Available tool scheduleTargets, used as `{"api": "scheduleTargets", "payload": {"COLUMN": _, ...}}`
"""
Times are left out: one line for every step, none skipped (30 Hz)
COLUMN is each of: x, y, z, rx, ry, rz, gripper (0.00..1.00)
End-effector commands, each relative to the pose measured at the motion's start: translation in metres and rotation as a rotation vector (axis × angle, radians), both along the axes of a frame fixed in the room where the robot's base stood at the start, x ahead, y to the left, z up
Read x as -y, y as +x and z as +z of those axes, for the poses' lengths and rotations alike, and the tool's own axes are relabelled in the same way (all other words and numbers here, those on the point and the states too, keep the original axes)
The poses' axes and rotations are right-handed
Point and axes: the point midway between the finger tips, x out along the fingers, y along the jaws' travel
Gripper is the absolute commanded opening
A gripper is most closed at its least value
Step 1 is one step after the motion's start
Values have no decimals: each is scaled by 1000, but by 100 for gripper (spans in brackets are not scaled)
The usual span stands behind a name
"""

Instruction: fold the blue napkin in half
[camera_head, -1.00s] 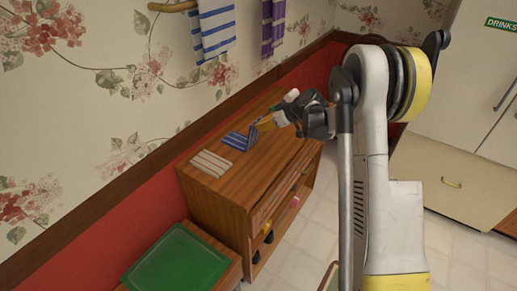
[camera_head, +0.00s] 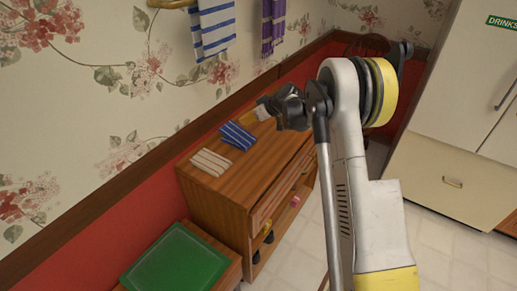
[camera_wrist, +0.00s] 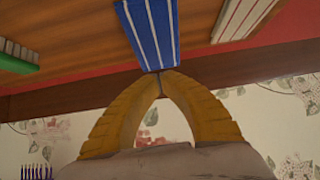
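The blue napkin (camera_head: 237,136), with white stripes, lies on the wooden cabinet top (camera_head: 262,160). It looks like a compact, flat rectangle with no part standing up. My gripper (camera_head: 262,111) is above the cabinet's far part, just beyond the napkin, with a visible gap between them in the head view. In the wrist view the two yellow fingers (camera_wrist: 160,74) meet at their tips. The napkin's end (camera_wrist: 150,35) shows right at those tips, but I see no cloth between them.
A beige striped cloth (camera_head: 211,162) lies beside the napkin. A green-topped table (camera_head: 175,264) stands at the front left. A green and white item (camera_wrist: 18,57) lies on the cabinet's other side. Towels (camera_head: 217,30) hang on the wall behind. A fridge (camera_head: 465,95) stands right.

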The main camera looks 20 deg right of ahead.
Motion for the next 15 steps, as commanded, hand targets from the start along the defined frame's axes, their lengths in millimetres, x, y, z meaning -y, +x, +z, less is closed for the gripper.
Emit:
{"api": "scheduleTargets", "payload": {"x": 0, "y": 0, "z": 0, "rx": 0, "ry": 0, "rz": 0, "gripper": 0}}
{"api": "scheduleTargets", "payload": {"x": 0, "y": 0, "z": 0, "rx": 0, "ry": 0, "rz": 0, "gripper": 0}}
{"api": "scheduleTargets", "payload": {"x": 0, "y": 0, "z": 0, "rx": 0, "ry": 0, "rz": 0, "gripper": 0}}
{"api": "scheduleTargets", "payload": {"x": 0, "y": 0, "z": 0, "rx": 0, "ry": 0, "rz": 0, "gripper": 0}}
{"api": "scheduleTargets", "payload": {"x": 0, "y": 0, "z": 1, "rx": 0, "ry": 0, "rz": 0, "gripper": 0}}
{"api": "scheduleTargets", "payload": {"x": 1, "y": -1, "z": 2, "rx": 0, "ry": 0, "rz": 0, "gripper": 0}}
{"api": "scheduleTargets", "payload": {"x": 2, "y": -2, "z": 4, "rx": 0, "ry": 0, "rz": 0, "gripper": 0}}
{"api": "scheduleTargets", "payload": {"x": 3, "y": -3, "z": 6, "rx": 0, "ry": 0, "rz": 0, "gripper": 0}}
{"api": "scheduleTargets", "payload": {"x": 5, "y": -5, "z": 10, "rx": 0, "ry": 0, "rz": 0, "gripper": 0}}
{"api": "scheduleTargets", "payload": {"x": 6, "y": -7, "z": 13, "rx": 0, "ry": 0, "rz": 0, "gripper": 0}}
{"api": "scheduleTargets", "payload": {"x": 8, "y": -9, "z": 17, "rx": 0, "ry": -1, "rz": -1, "gripper": 0}}
{"api": "scheduleTargets", "payload": {"x": 10, "y": -12, "z": 21, "rx": 0, "ry": -1, "rz": -1, "gripper": 0}}
{"api": "scheduleTargets", "payload": {"x": 12, "y": -14, "z": 24, "rx": 0, "ry": -1, "rz": -1, "gripper": 0}}
{"api": "scheduleTargets", "payload": {"x": 14, "y": -16, "z": 27, "rx": 0, "ry": -1, "rz": -1, "gripper": 0}}
{"api": "scheduleTargets", "payload": {"x": 16, "y": -19, "z": 31, "rx": 0, "ry": 0, "rz": -2, "gripper": 0}}
